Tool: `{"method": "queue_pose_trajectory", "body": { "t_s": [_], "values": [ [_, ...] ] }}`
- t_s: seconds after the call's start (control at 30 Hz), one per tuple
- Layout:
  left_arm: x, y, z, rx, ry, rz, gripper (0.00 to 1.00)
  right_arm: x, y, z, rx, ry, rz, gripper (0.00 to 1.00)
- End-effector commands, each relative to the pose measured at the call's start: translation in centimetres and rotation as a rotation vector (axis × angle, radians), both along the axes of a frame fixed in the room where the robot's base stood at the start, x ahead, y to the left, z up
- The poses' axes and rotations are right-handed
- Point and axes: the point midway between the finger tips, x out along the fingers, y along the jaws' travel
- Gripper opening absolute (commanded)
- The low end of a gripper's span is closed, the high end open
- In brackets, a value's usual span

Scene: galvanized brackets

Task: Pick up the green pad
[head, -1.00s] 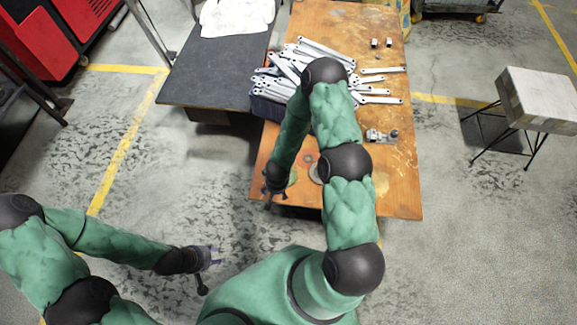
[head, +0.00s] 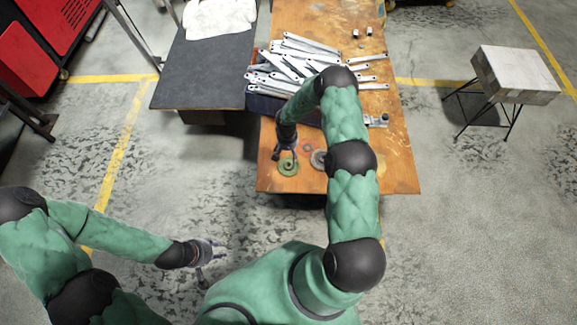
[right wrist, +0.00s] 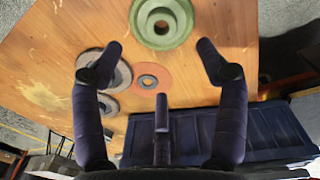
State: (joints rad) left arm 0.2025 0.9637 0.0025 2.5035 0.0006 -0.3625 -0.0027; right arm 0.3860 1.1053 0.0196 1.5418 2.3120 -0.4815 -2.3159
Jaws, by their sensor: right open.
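The green pad (head: 288,167) is a round disc with a centre hole. It lies flat on the wooden table near its front left corner; it also shows at the top of the right wrist view (right wrist: 162,20). My right gripper (head: 284,150) is above the table just behind the pad. In the right wrist view its fingers (right wrist: 160,55) are spread open and empty, with the pad beyond the fingertips, apart from them. My left gripper (head: 217,250) hangs over the floor at the lower left, far from the table; its fingers are too small to read.
A small reddish disc (right wrist: 150,77) and grey discs (right wrist: 112,72) lie beside the pad. A dark blue bin (right wrist: 205,130) is close to my right gripper. Several metal brackets (head: 300,60) are piled behind. A dark grey bench (head: 205,75) adjoins the table (head: 390,175).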

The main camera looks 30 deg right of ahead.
Motion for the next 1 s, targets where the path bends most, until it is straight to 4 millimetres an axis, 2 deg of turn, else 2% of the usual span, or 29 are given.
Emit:
{"method": "queue_pose_trajectory", "body": {
  "t_s": [0.3, 0.57, 0.83, 1.0],
  "values": [
    [0.0, 0.0, -1.9, 0.0, 0.0, 0.0, 0.4, -0.1, 0.0, -4.6, 0.0, 0.001, 0.002, 0.74],
    [0.0, 0.0, -2.6, 0.0, 0.0, 0.0, 0.4, -0.1, 0.0, -6.2, 0.0, 0.001, 0.001, 0.74],
    [0.0, 0.0, -4.6, 0.0, 0.0, 0.0, 0.4, -0.1, 0.0, -10.0, 0.0, 0.001, 0.001, 0.74],
    [0.0, 0.0, -4.7, 0.0, 0.0, 0.0, 0.4, 0.0, -0.1, -10.5, -0.001, -0.002, 0.0, 0.74]
  ]
}}
